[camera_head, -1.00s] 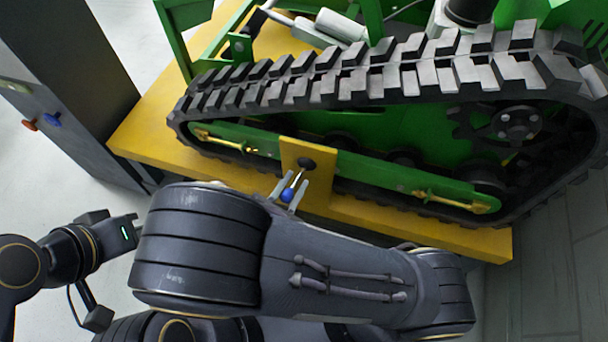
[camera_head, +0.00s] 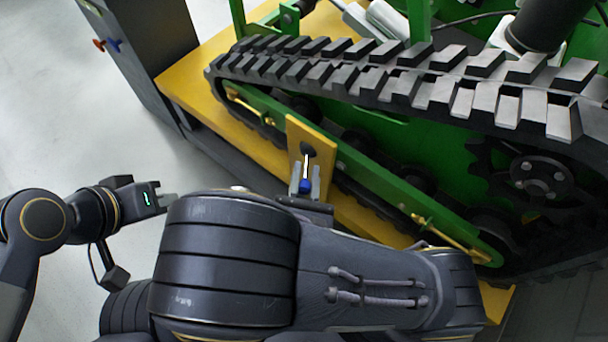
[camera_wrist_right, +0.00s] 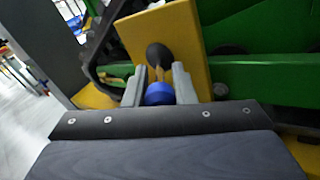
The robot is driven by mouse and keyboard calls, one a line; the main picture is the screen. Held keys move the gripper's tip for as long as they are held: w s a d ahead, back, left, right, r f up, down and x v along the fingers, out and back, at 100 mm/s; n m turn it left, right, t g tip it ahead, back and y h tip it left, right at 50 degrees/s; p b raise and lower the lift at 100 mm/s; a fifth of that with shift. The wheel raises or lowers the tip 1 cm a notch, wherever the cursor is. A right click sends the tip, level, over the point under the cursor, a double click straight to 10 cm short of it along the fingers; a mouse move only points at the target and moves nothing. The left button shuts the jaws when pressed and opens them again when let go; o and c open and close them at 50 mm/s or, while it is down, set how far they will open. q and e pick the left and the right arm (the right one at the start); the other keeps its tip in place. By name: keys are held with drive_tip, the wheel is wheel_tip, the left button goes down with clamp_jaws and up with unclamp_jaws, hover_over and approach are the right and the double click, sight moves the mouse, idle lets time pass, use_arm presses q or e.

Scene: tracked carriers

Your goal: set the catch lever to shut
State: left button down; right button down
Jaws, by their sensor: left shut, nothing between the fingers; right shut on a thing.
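The catch lever is a thin metal rod with a blue knob (camera_head: 305,186). It comes out of a dark round boss on a yellow plate (camera_head: 322,146) fixed to the green side beam of the tracked carrier. My right gripper (camera_head: 306,183) is shut on the knob, with a finger on each side. The right wrist view shows the blue knob (camera_wrist_right: 159,94) between the two grey fingers, below the dark boss. My left gripper (camera_head: 168,198) is shut and empty at the left, well away from the carrier. My right forearm hides part of the deck below.
The black rubber track (camera_head: 440,88) runs above and around the green beam (camera_head: 390,190). Yellow tensioner rods (camera_head: 445,238) lie along the beam. A dark cabinet (camera_head: 145,50) with red and blue knobs stands at the upper left. Open pale floor (camera_head: 60,120) lies at the left.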

use_arm(q)
drive_tip(key=shift+f, duration=0.15)
use_arm(e)
drive_tip(key=shift+d+n+y, duration=0.15)
drive_tip(key=shift+n+y, duration=0.15)
drive_tip(key=shift+y, duration=0.1)
drive_tip(key=c, duration=1.2)
unclamp_jaws()
use_arm(q)
drive_tip(key=shift+s, duration=0.15)
use_arm(e)
drive_tip(key=shift+s, duration=0.15)
